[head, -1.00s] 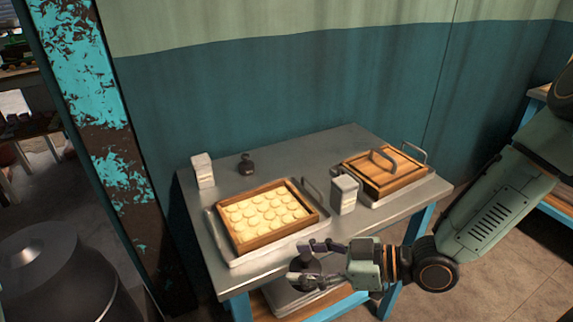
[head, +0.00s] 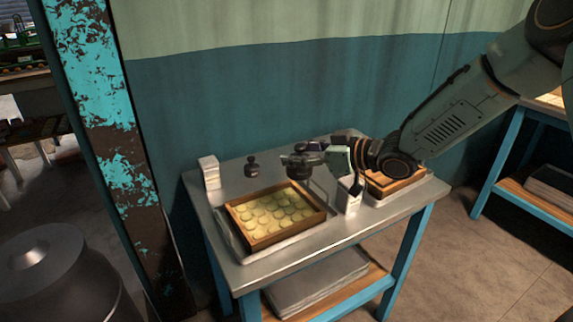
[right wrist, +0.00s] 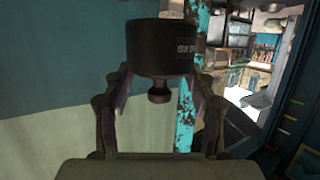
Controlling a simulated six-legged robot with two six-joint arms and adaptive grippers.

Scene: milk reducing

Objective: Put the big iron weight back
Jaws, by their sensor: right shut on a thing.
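My right gripper (head: 297,158) is shut on the big iron weight (head: 298,172), a dark, round weight, and holds it over the back part of the metal table, behind the tray of dough. The weight also shows in the right wrist view (right wrist: 160,48), between the two fingers, with its knob toward the palm and pale lettering on its side. A smaller dark weight (head: 252,168) stands on the table to the left of my gripper. My left gripper is not in view.
A wooden frame (head: 240,238) with several dough rounds sits in a metal tray on the table (head: 243,274). White boxes stand at the back left (head: 209,172) and right of the frame (head: 348,197). A wooden box (head: 395,187) is partly behind my arm.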

